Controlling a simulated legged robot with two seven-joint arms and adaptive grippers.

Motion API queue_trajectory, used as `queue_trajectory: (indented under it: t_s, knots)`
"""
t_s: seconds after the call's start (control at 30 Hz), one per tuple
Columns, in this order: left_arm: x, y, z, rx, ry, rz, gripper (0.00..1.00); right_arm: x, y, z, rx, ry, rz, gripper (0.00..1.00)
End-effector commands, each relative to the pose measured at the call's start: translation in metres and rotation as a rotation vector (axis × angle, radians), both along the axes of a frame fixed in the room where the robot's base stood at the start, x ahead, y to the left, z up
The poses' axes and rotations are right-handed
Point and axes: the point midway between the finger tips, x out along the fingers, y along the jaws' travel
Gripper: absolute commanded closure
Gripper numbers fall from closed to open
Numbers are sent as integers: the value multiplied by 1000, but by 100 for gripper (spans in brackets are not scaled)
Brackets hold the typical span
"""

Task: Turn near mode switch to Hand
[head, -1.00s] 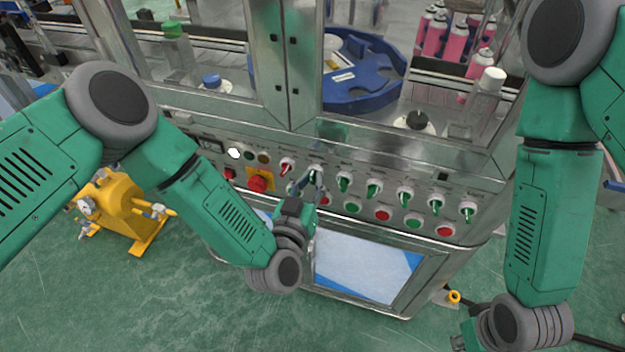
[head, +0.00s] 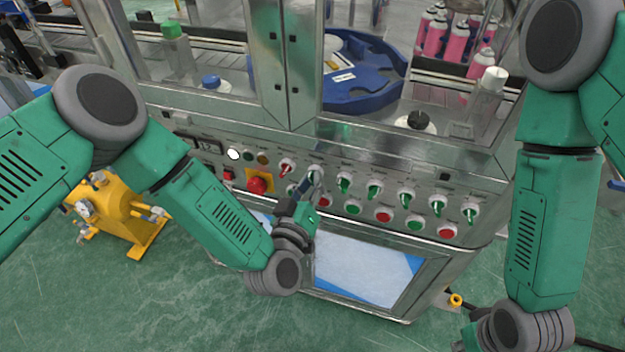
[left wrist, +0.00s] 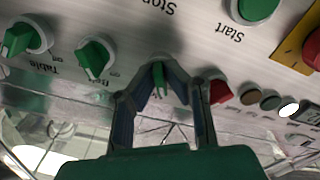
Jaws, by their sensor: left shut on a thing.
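The mode switch is a green-handled knob on a white collar (head: 315,171), second from the left in the upper row of the machine's panel. My left gripper (head: 316,181) reaches up to it from below and is shut on its handle. In the left wrist view, which is upside down, both fingertips (left wrist: 162,84) flank the green handle (left wrist: 159,80).
A red-handled switch (head: 287,168) sits just left of the held one, and a green one (head: 344,184) just right. Round push buttons, such as a red one (head: 383,215), line the row below. A red emergency stop (head: 257,185) is at the left. A yellow machine (head: 122,215) stands on the floor.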

Motion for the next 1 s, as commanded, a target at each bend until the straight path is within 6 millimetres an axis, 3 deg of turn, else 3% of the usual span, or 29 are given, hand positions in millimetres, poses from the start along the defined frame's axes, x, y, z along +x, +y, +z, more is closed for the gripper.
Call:
queue_trajectory:
  t_s: [0.17, 0.23, 0.27, 0.67, 1.0]
  knots:
    - [-4, 0, -6, 4, 17, -6, 100, 0, 0, 0, 0, 0, 0, 100]
    - [-4, 0, -6, 5, 16, -5, 74, 0, 0, 0, 0, 0, 0, 100]
    - [-4, 0, -5, 5, 15, -5, 72, 0, 0, 0, 0, 0, 0, 100]
    - [-8, 2, -2, 2, 4, -2, 72, -2, 0, 0, 0, -2, 0, 100]
    - [-71, 22, -3, 4, 10, -4, 72, -2, 0, 1, 0, -3, 0, 100]
